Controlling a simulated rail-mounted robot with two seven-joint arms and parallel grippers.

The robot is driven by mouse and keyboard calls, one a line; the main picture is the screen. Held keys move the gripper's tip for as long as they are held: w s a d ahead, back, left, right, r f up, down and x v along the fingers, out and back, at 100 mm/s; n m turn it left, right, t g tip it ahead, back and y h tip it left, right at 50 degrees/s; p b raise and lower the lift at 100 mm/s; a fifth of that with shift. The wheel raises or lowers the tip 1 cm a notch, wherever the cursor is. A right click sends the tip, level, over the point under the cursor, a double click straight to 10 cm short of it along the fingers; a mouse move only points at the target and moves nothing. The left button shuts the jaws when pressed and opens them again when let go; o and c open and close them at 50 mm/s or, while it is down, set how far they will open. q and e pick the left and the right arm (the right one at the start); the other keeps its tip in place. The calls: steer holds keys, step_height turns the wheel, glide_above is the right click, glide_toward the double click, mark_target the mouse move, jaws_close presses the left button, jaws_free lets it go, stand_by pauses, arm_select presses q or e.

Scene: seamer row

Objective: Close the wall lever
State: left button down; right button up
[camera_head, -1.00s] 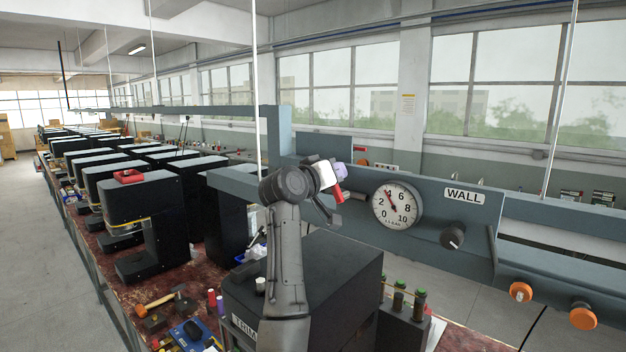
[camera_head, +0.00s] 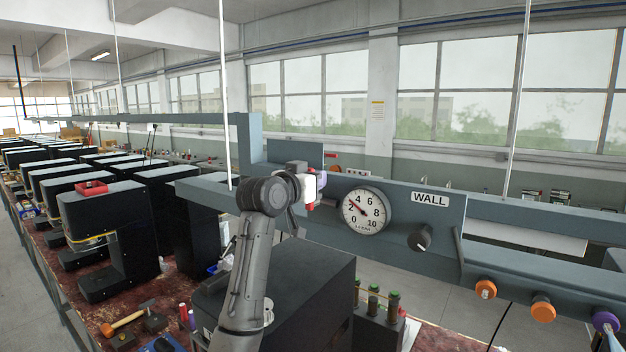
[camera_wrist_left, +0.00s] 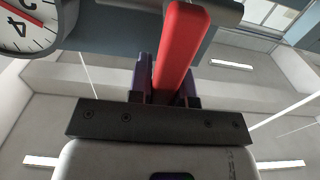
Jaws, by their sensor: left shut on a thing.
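The wall lever has a red handle (camera_wrist_left: 176,52), seen large in the left wrist view. It stands between the purple fingers of my left gripper (camera_wrist_left: 165,82), which is shut on it. In the head view my left gripper (camera_head: 312,188) is beside the dial at the left part of the WALL panel (camera_head: 408,208). Only a little of the red handle (camera_head: 310,206) shows there, and the lever's pivot is hidden behind the gripper. The round dial (camera_head: 364,210) has its red needle at about 2 to 3.
A black knob (camera_head: 420,239) is on the panel right of the dial. Black machines (camera_head: 113,225) line the bench at left. A hammer (camera_head: 125,318) lies on the bench.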

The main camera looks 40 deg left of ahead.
arm_select(q)
steer(key=shift+r, duration=0.15)
steer(key=c, duration=1)
jaws_free()
steer(key=shift+c, duration=0.2)
steer(key=s+b, duration=0.4)
steer(key=s, duration=1)
steer(key=shift+b, duration=0.3)
steer(key=shift+w+d, duration=0.1)
